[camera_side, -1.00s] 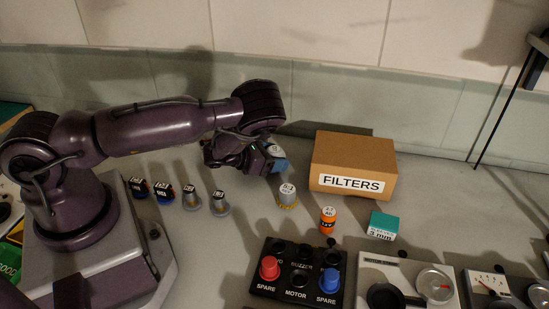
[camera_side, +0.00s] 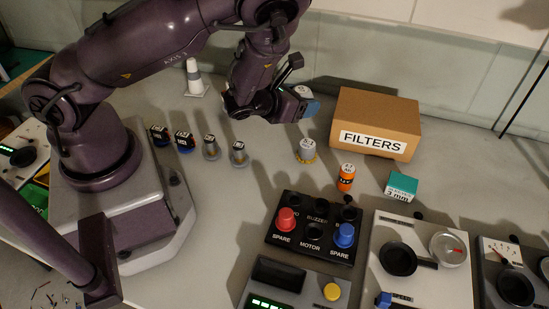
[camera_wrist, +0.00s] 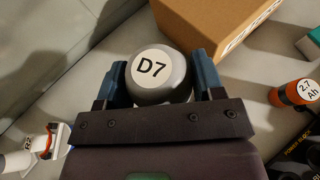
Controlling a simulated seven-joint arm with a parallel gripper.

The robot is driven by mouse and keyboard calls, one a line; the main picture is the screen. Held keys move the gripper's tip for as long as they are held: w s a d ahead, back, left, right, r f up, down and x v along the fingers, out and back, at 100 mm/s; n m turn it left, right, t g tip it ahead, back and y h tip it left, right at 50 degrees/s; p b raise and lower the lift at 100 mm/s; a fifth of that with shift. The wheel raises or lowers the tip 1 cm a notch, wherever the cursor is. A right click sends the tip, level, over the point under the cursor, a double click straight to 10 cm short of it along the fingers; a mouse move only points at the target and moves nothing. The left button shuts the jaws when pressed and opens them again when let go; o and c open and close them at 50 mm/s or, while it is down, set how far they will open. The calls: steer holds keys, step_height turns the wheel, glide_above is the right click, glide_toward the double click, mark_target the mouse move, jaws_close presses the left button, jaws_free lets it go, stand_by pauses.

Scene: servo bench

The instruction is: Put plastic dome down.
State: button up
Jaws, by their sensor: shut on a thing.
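The plastic dome (camera_wrist: 160,85) is grey with a round white label reading D7. In the wrist view it sits between the two blue fingers of my gripper (camera_wrist: 166,80), which is shut on it. In the side view my gripper (camera_side: 309,103) is above the bench, left of the cardboard box; only a little of the dome (camera_side: 303,91) shows there, with the rest hidden by the fingers.
The FILTERS box (camera_side: 376,118) stands at the back. A grey-topped part with a yellow base (camera_side: 306,151), an orange battery (camera_side: 346,177) and a teal box (camera_side: 401,186) are nearby. Several small labelled parts (camera_side: 211,148) stand in a row.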

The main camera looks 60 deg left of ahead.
mark_target(272, 170)
steer(key=s+d+f+n+g+y, duration=0.1)
steer(key=s+d+n+y, duration=0.2)
steer(key=s+d, duration=0.5)
steer(key=shift+y, duration=0.4)
steer(key=shift+s+a+f, duration=0.35)
steer(key=shift+f, duration=1)
steer(key=shift+s+a+f, duration=0.3)
steer(key=shift+s+f, duration=0.1)
steer(key=shift+f, duration=0.9)
steer(key=shift+s+a+f, duration=0.35)
steer(key=shift+f, duration=1)
steer(key=shift+f, duration=0.1)
steer(key=o, duration=0.9)
steer(key=shift+v, duration=2.85)
